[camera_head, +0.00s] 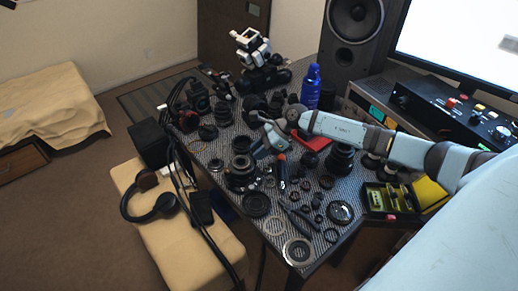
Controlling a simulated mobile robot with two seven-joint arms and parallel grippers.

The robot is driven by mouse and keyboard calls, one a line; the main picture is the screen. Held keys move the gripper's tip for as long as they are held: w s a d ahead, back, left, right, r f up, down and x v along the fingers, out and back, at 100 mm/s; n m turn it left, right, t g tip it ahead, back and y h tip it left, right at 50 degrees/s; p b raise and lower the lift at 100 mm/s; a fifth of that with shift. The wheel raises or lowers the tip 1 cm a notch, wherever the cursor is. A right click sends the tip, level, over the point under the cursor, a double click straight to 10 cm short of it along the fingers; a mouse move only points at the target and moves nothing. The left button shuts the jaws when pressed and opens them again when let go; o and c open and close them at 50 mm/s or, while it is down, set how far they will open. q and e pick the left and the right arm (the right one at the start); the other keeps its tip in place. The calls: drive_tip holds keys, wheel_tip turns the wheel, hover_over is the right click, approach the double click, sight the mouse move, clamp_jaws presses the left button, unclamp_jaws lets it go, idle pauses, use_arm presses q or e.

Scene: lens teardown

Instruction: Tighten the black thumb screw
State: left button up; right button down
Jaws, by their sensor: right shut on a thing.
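My right arm reaches in from the right across the table. My right gripper (260,149) points down and left among the lens parts, just behind a black lens body (243,174). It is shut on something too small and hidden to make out. I cannot pick out the black thumb screw for certain among the many small black parts. A red-and-black tool (282,172) stands or lies close to the right of the gripper; I cannot tell whether they touch. My left gripper is not in view.
The patterned table (262,258) is crowded with lenses, rings and small parts. A black case (390,200) lies at the right front. Headphones (150,207) rest on a bench at left.

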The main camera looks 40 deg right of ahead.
use_arm(q)
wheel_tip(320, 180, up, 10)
drive_tip(key=p, duration=1.2)
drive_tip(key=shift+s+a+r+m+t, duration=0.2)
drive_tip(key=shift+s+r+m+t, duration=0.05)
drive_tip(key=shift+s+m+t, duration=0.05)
use_arm(e)
drive_tip(key=shift+s+a+m+t+h, duration=0.15)
drive_tip(key=shift+m+t+h, duration=0.45)
drive_tip(key=shift+m, duration=0.55)
drive_tip(key=shift+s+m+t+h, duration=0.1)
drive_tip(key=shift+m+t+h, duration=0.55)
drive_tip(key=shift+m, duration=0.45)
drive_tip(key=shift+s+a+m+t+h, duration=0.15)
drive_tip(key=shift+m+t+h, duration=0.3)
drive_tip(key=shift+m+t, duration=0.5)
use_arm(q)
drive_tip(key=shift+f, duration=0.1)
use_arm(e)
drive_tip(key=c, duration=0.9)
unclamp_jaws()
drive_tip(key=shift+c, duration=0.2)
